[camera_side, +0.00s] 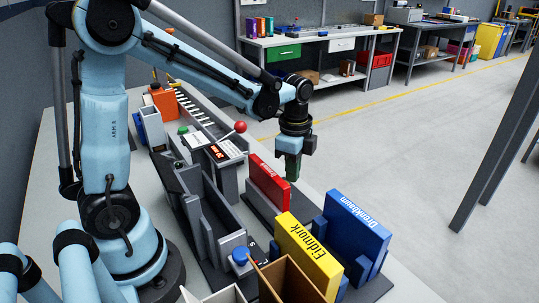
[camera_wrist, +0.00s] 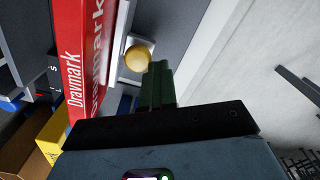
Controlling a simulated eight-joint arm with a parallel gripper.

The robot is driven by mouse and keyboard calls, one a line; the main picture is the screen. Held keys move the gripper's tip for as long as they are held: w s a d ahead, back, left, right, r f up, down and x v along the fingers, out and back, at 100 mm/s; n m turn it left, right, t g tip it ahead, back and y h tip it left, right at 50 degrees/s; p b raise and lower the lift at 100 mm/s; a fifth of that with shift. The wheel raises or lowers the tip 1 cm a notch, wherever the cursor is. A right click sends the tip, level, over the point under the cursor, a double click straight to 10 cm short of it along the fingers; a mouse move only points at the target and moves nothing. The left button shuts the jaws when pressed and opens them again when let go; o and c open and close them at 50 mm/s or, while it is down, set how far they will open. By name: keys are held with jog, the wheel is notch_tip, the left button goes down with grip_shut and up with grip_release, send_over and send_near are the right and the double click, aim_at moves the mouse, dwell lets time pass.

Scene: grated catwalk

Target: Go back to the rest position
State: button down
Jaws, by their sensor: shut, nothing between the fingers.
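My gripper (camera_side: 293,172) hangs from the arm's end, pointing down, above the bench's right edge in the side view. Its green fingers (camera_wrist: 157,85) are shut with nothing between them. A red box (camera_side: 269,182) stands upright in a dark holder just below and left of the fingers. In the wrist view the red box (camera_wrist: 85,60), lettered Dravmark, is left of the fingers and looks apart from them.
A yellow box (camera_side: 308,257) and a blue box (camera_side: 357,230) stand nearer the camera. A red ball knob (camera_side: 240,127) rises beside a control panel (camera_side: 225,152). A blue knob (camera_side: 241,256) and an open brown box (camera_side: 288,284) are in front. Floor right of the bench is clear.

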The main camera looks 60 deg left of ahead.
jog(key=s, duration=0.3)
jog(key=shift+r, duration=0.15)
jog(key=shift+w+r, duration=0.1)
jog(key=shift+r, duration=0.45)
jog(key=shift+r, duration=0.3)
notch_tip(320, 180, up, 7)
jog(key=shift+f, duration=3.35)
jog(key=shift+f, duration=1.1)
jog(key=shift+w, duration=1.6)
jog(key=shift+r, duration=0.1)
